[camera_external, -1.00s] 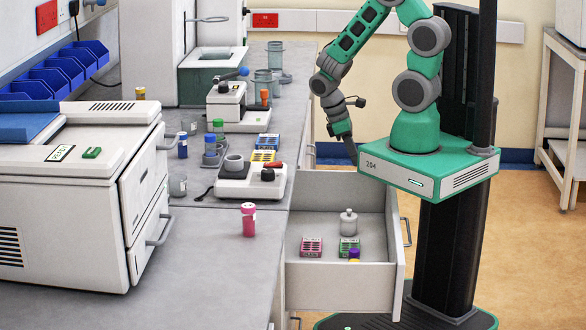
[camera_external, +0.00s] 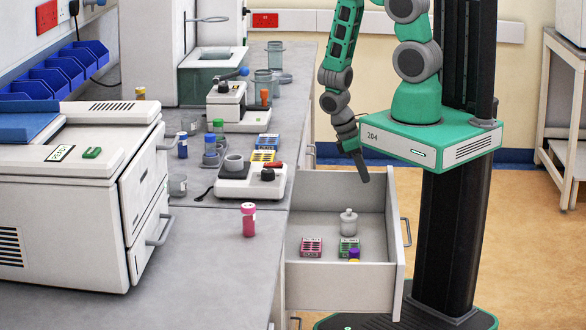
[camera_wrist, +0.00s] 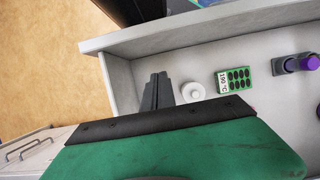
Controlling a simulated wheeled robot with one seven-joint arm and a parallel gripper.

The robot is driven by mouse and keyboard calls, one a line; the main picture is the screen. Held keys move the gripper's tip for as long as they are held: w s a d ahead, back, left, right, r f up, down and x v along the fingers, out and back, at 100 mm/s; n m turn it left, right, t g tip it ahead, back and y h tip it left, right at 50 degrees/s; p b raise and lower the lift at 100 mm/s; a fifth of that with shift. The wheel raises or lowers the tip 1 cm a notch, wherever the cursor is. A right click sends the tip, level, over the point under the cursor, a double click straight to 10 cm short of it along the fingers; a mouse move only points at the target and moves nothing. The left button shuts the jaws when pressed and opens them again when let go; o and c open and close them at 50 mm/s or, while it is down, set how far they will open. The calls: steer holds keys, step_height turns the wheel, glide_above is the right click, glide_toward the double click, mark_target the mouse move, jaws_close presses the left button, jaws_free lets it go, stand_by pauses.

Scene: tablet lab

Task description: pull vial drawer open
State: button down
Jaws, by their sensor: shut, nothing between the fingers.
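The vial drawer (camera_external: 340,285) stands pulled out from the right side of the bench, its inside in view. Its bar handle (camera_external: 406,232) is on the right-hand front panel. My gripper (camera_external: 364,180) is shut and empty, pointing down over the back part of the drawer and apart from the handle. In the wrist view my gripper's fingers (camera_wrist: 157,90) are closed together above the drawer, whose pale rim (camera_wrist: 220,27) crosses the picture. The handle does not show clearly there.
A pink vial (camera_external: 248,220) stands near the bench edge. Floor (camera_external: 530,250) to the right is clear.

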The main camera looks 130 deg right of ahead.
steer(key=s+a+f+p, duration=0.1)
steer(key=s+a+f, duration=0.2)
steer(key=shift+s+a+p, duration=0.35)
